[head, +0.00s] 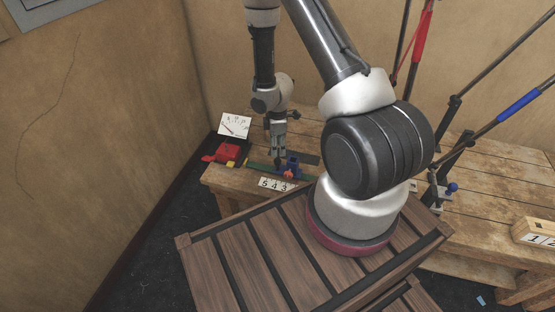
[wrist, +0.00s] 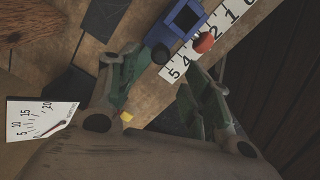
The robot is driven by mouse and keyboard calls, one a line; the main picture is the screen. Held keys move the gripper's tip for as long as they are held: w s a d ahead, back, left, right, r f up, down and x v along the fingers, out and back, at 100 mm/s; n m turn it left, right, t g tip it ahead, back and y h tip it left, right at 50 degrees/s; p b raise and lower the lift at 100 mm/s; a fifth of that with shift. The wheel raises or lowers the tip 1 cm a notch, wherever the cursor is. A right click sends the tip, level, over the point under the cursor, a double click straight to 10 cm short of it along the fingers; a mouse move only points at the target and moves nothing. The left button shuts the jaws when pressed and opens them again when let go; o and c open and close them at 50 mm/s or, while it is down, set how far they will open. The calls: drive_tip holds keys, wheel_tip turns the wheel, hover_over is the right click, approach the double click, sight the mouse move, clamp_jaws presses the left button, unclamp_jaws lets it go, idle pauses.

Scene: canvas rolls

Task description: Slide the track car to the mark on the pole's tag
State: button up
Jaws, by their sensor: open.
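The blue track car (head: 293,166) sits on a low dark green track (head: 262,168) on the wooden bench, with a red-orange knob (head: 288,175) at its front. In the wrist view the car (wrist: 182,22) and knob (wrist: 204,42) lie just beyond my fingertips, beside a white number scale (wrist: 222,31). My gripper (head: 277,157) points down just left of the car. In the wrist view my gripper (wrist: 162,62) has its fingers apart, with nothing held between them.
A red clamp-like block (head: 228,152) stands left of the track. A white dial card (head: 235,125) stands behind it; the dial also shows in the wrist view (wrist: 40,119). A numbered wooden box (head: 537,231) sits at the right. Poles and stands crowd the bench's right side.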

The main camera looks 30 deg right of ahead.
sight(277, 159)
drive_tip(key=shift+f, duration=3.85)
drive_tip(key=shift+c, duration=0.3)
clamp_jaws()
